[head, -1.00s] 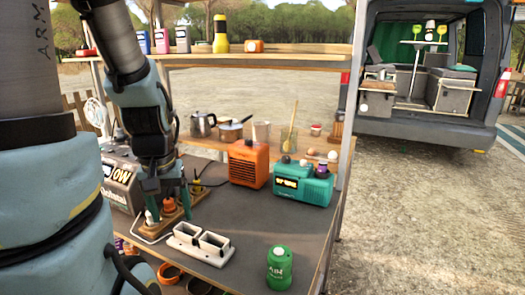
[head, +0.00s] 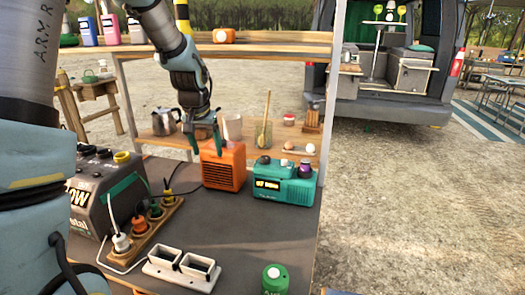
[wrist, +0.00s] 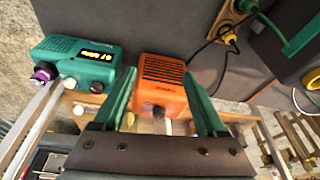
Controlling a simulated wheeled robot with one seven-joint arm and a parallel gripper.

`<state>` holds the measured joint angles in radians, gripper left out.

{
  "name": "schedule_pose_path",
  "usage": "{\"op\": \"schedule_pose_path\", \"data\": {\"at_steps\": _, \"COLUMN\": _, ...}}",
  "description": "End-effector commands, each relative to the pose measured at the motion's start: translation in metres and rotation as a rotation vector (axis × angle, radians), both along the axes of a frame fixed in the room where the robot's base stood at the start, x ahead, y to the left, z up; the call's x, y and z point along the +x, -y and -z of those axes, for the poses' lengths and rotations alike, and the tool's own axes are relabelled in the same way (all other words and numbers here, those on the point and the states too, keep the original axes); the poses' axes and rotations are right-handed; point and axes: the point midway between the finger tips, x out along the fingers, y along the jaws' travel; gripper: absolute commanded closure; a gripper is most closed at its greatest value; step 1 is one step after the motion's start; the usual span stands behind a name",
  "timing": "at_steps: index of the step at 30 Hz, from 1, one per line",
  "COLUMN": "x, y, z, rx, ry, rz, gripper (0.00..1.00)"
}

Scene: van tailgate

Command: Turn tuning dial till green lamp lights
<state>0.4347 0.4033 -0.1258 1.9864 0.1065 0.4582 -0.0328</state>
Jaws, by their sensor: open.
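A teal radio (head: 283,184) with a lit yellow display stands on the grey worktop near its right edge. A dark knob (head: 264,160) and a purple knob (head: 304,170) show on it; the purple knob also shows in the wrist view (wrist: 43,74). I cannot tell which knob is the tuning dial, and I make out no lit green lamp. My gripper (head: 206,148) is open and empty, pointing down at the orange box (head: 223,168), left of the radio. In the wrist view the orange box (wrist: 162,90) appears between my fingers (wrist: 160,78); contact cannot be told.
A power strip (head: 150,226) with plugs and cables lies left. Behind are a glass with a spoon (head: 263,134) and a shelf (head: 270,42) overhead.

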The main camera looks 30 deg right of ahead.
Motion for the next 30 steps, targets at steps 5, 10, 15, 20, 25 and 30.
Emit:
{"op": "schedule_pose_path", "data": {"at_steps": 5, "x": 0.011, "y": 0.11, "z": -0.01, "rx": -0.042, "ry": 0.039, "rz": 0.159, "gripper": 0.26}}
{"op": "schedule_pose_path", "data": {"at_steps": 10, "x": 0.009, "y": 0.167, "z": -0.011, "rx": -0.069, "ry": 0.058, "rz": 0.235, "gripper": 0.26}}
{"op": "schedule_pose_path", "data": {"at_steps": 15, "x": 0.01, "y": 0.178, "z": -0.002, "rx": -0.072, "ry": 0.061, "rz": 0.246, "gripper": 0.26}}
{"op": "schedule_pose_path", "data": {"at_steps": 20, "x": 0.016, "y": 0.184, "z": 0.021, "rx": -0.071, "ry": 0.058, "rz": 0.245, "gripper": 0.26}}
{"op": "schedule_pose_path", "data": {"at_steps": 25, "x": 0.025, "y": 0.193, "z": 0.049, "rx": -0.072, "ry": 0.06, "rz": 0.244, "gripper": 0.26}}
{"op": "schedule_pose_path", "data": {"at_steps": 30, "x": 0.031, "y": 0.2, "z": 0.072, "rx": -0.072, "ry": 0.06, "rz": 0.244, "gripper": 0.26}}
